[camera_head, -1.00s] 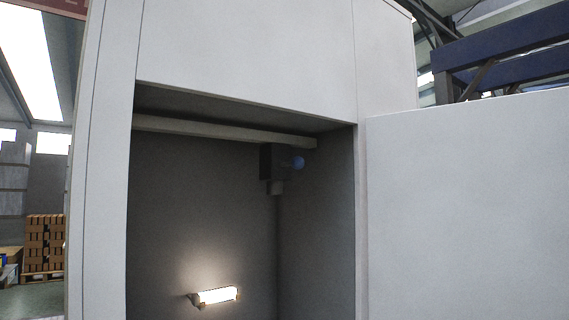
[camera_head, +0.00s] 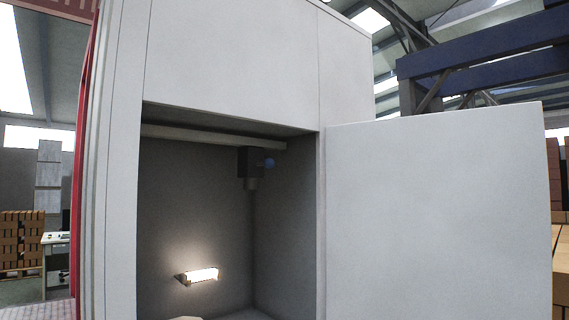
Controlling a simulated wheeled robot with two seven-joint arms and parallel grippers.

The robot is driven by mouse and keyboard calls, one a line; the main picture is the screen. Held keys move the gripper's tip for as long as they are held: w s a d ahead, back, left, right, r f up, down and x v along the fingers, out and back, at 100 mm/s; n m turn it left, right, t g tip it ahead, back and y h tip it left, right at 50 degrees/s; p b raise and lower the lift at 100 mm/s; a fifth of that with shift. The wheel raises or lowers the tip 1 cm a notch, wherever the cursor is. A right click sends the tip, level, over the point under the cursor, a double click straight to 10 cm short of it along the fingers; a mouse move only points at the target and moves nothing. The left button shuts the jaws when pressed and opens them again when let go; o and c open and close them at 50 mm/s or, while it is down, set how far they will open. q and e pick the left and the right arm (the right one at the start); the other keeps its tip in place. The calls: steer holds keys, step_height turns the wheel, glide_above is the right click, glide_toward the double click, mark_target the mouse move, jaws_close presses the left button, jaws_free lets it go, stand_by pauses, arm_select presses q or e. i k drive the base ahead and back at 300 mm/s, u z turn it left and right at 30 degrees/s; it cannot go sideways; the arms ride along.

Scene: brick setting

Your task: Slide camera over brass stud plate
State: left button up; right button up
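I see no camera and no brass stud plate that I can make out. A dark box-shaped unit (camera_head: 250,162) with a small blue knob (camera_head: 269,163) and a short cylinder below hangs under a pale rail (camera_head: 210,136) inside the open cabinet; I cannot tell what it is. Neither of my grippers is in view.
The white cabinet (camera_head: 230,60) stands ahead, its opening lit by a small lamp (camera_head: 201,275). A white door panel (camera_head: 435,210) stands open on the right. Stacked bricks (camera_head: 22,240) and a desk (camera_head: 55,240) are at the left; more bricks (camera_head: 558,180) are at the right.

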mark_target(251, 162)
steer(key=i, duration=1.25)
steer(key=u, duration=0.7)
